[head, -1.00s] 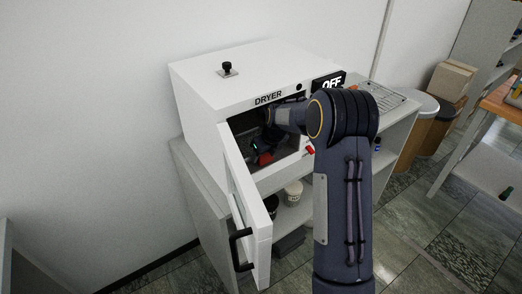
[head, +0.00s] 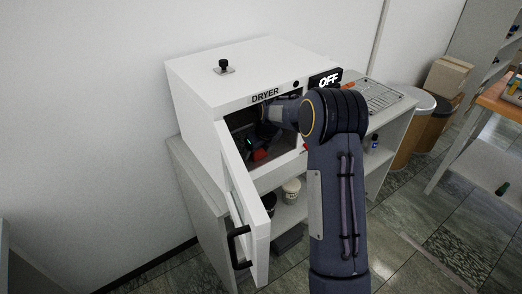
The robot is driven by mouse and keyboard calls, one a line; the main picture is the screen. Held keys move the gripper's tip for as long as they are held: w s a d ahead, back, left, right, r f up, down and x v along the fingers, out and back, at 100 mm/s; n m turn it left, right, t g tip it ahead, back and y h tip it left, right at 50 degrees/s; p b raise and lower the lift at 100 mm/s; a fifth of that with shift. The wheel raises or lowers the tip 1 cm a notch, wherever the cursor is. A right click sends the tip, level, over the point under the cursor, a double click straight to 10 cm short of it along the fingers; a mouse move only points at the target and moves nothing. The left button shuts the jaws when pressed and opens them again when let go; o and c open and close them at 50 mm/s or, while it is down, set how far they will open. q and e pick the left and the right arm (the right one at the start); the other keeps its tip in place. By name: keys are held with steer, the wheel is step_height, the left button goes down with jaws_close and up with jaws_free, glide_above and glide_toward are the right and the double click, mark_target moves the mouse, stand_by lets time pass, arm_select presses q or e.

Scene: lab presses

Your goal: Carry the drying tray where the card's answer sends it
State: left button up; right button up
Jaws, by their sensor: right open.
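The white dryer (head: 205,92) stands on a grey cabinet with its front door (head: 236,185) swung open toward me. My right arm reaches into the dark chamber. My right gripper (head: 257,150) is inside it, low and near the opening, with its jaws open; the fingertips are hard to make out. A red part (head: 260,155) shows at the gripper, but I cannot tell whether it belongs to the drying tray. The tray itself is not clearly visible. My left gripper is out of view.
An OFF sign (head: 328,80) is on the dryer's right front. The open door, with a black handle (head: 238,246), stands close left of my arm. A white jar (head: 291,191) is on the shelf below. Bins (head: 410,125) and an orange-topped table (head: 501,90) stand right.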

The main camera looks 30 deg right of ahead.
steer(key=b+v, duration=0.1)
steer(key=v, duration=0.4)
steer(key=shift+w+r, duration=0.1)
steer(key=shift+r, duration=0.1)
steer(key=s+b, duration=0.2)
steer(key=s, duration=1)
steer(key=shift+d, duration=0.45)
steer(key=shift+w, duration=0.1)
steer(key=w, duration=0.3)
steer(key=w+p, duration=0.1)
steer(key=w, duration=0.2)
steer(key=w+p, duration=0.1)
steer(key=w, duration=0.3)
steer(key=shift+a, duration=0.4)
steer(key=w+f, duration=0.1)
steer(key=f, duration=0.1)
steer(key=w+f+p, duration=0.1)
steer(key=w+f, duration=0.1)
steer(key=shift+w+a, duration=0.1)
steer(key=shift+w, duration=0.05)
steer(key=shift+w+f, duration=0.2)
steer(key=shift+f, duration=0.25)
